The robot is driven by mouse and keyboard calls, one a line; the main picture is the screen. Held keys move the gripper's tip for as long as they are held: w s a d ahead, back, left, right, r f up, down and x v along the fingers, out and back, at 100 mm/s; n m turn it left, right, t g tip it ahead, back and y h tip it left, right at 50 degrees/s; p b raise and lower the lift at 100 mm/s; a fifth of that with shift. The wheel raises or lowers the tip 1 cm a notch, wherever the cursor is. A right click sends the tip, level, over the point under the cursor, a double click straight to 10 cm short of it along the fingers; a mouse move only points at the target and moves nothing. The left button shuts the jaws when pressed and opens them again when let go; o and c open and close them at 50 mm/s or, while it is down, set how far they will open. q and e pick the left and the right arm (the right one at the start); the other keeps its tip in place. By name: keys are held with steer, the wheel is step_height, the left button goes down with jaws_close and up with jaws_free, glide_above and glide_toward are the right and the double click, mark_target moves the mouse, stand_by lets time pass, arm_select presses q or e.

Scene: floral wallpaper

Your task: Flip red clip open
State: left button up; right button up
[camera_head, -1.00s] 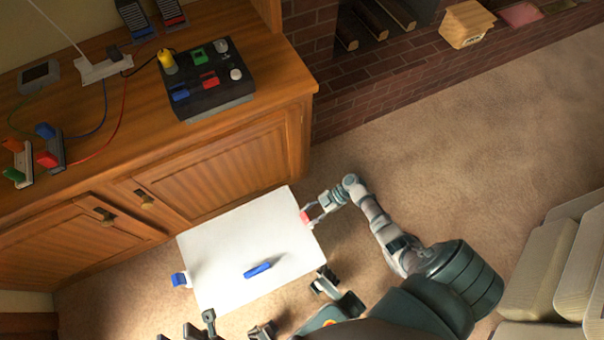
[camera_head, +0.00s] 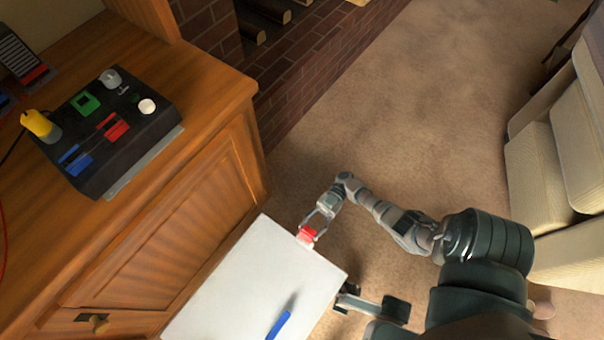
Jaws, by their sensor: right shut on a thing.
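The red clip (camera_head: 308,234) sits at the upper right edge of the white board (camera_head: 245,285), near its corner. My right gripper (camera_head: 309,228) reaches down from the upper right with its fingers around the red clip, shut on it. The fingertips partly cover the clip, and I cannot tell how far its lever is tilted.
A blue marker (camera_head: 279,324) lies on the board near the bottom edge of the view. A wooden cabinet (camera_head: 180,215) stands left of the board, with a black switch box (camera_head: 108,130) on top. A cream sofa (camera_head: 545,165) is at the right. Carpet (camera_head: 370,110) beyond my right arm is clear.

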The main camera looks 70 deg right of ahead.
steer(key=shift+d+y, duration=0.15)
steer(key=shift+y, duration=0.25)
steer(key=o, duration=1.1)
steer(key=shift+o, duration=0.2)
step_height(320, 180, up, 10)
steer(key=shift+f, duration=0.1)
